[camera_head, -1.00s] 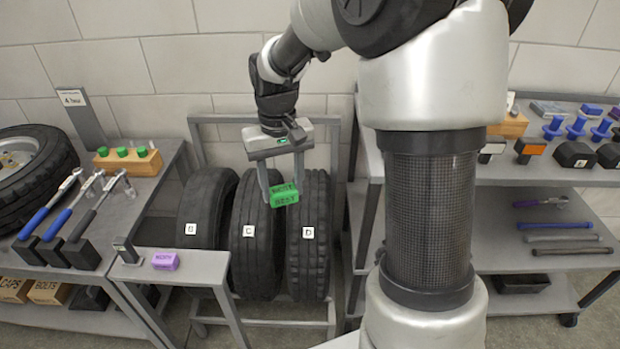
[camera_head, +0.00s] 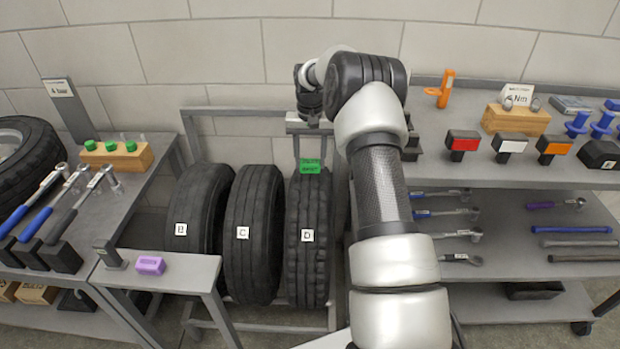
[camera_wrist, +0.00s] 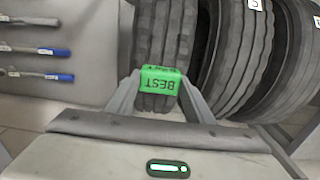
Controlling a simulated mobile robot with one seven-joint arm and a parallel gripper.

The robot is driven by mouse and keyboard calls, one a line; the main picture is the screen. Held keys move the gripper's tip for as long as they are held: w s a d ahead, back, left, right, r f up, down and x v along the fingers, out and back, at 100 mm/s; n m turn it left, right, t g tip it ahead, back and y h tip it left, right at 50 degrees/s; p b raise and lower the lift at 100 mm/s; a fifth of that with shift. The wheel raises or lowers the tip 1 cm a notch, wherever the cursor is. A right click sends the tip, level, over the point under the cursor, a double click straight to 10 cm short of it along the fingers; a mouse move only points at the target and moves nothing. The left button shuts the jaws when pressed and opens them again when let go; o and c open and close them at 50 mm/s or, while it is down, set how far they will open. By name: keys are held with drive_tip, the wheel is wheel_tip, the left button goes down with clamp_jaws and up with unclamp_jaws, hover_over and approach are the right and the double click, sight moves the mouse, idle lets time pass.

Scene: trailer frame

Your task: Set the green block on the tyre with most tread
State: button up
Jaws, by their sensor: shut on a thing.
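The green block (camera_head: 311,166), lettered BEST, is held between the fingers of my gripper (camera_head: 310,160). In the wrist view the block (camera_wrist: 161,80) sits between the two fingertips (camera_wrist: 160,88). The block overlaps the top of tyre D (camera_head: 307,255); whether it touches the tyre I cannot tell. Tyre D has deep, chunky tread blocks. Tyre C (camera_head: 252,270) and tyre B (camera_head: 192,205) stand to its left, with shallower-looking grooves. All stand upright in a grey rack. My arm hides part of the gripper.
A purple block (camera_head: 150,265) lies on a small grey stand (camera_head: 185,272) in front of the tyres. A tool bench (camera_head: 130,190) is at left. A shelf trolley (camera_head: 500,220) with tools is at right, close to my arm.

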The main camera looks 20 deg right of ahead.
wheel_tip(320, 180, down, 6)
drive_tip(key=shift+r+b, duration=0.15)
drive_tip(key=shift+b, duration=0.35)
drive_tip(key=o, duration=1.1)
